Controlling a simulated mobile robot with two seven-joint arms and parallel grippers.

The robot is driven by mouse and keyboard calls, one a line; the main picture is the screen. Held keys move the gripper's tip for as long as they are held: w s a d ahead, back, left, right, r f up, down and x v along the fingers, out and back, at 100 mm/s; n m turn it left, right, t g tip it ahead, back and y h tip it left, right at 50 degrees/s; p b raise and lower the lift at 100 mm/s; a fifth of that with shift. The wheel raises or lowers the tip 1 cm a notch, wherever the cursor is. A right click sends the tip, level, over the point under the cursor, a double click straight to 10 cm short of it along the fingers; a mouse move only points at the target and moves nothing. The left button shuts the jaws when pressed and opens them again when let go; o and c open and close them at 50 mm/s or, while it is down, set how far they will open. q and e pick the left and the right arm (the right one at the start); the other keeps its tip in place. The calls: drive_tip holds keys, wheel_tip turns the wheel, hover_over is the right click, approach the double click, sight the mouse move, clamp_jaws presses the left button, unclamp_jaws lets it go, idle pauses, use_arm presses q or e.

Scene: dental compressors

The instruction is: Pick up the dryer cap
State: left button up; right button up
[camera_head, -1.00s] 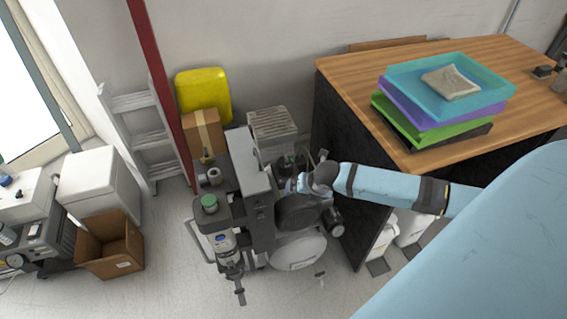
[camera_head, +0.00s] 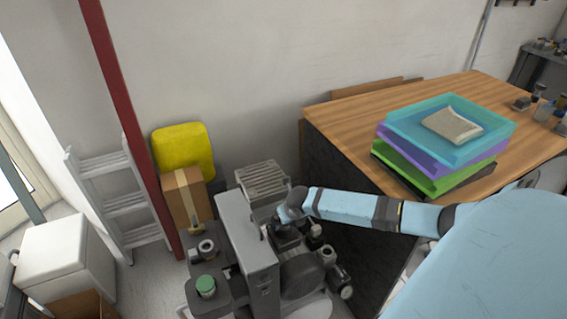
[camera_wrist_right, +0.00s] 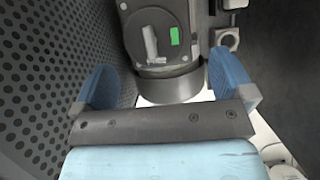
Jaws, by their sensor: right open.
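The compressor unit (camera_head: 247,255) stands on the floor, with a tall grey panel and dark machinery. A round green-topped part (camera_head: 205,286) sits on its front left; I cannot tell whether this or another part is the dryer cap. My right gripper (camera_head: 282,228) is over the machinery right of the panel, its fingertips hard to make out there. In the right wrist view my right gripper (camera_wrist_right: 163,78) is open, its two blue fingers apart. A dark round housing (camera_wrist_right: 160,38) with a green label lies ahead between them, not gripped. My left gripper is out of view.
A perforated dark panel (camera_wrist_right: 45,70) is close on the left in the wrist view. A wooden table (camera_head: 340,110) with stacked trays (camera_head: 440,165) stands right of the compressor. A cardboard box (camera_head: 183,195), yellow container (camera_head: 183,150) and ladder (camera_head: 110,180) are behind it.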

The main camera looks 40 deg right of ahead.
drive_tip(key=x, duration=0.4)
drive_tip(key=b+x, duration=0.1)
drive_tip(key=x, duration=0.1)
drive_tip(key=shift+w+a+r, duration=0.2)
drive_tip(key=shift+w+a, duration=0.05)
drive_tip(key=shift+w, duration=0.15)
drive_tip(key=c, duration=1.1)
drive_tip(key=shift+r, duration=0.1)
